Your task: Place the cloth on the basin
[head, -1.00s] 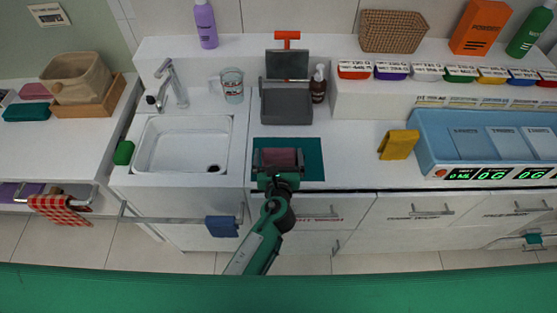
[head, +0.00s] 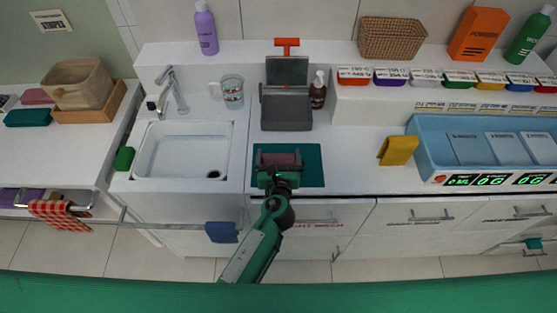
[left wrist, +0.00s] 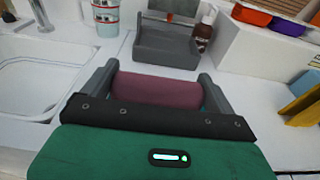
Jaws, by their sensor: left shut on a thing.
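My left gripper (head: 279,160) is shut on a dark pink folded cloth (head: 281,158). In the left wrist view the cloth (left wrist: 157,89) spans the gap between the two fingers. In the head view the gripper and cloth are over the teal mat (head: 312,166) on the white counter; I cannot tell if the cloth touches it. The white basin (head: 182,165) is sunk in the counter to the left of the gripper, apart from it, and its bottom looks empty with a dark drain. My right gripper is not in view.
The tap (head: 174,90) stands behind the basin, with a clear cup (head: 232,92) to its right. A grey scale-like stand (head: 286,100) and a brown bottle (head: 318,90) are behind the mat. A blue cloth (head: 221,232) hangs on the front rail.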

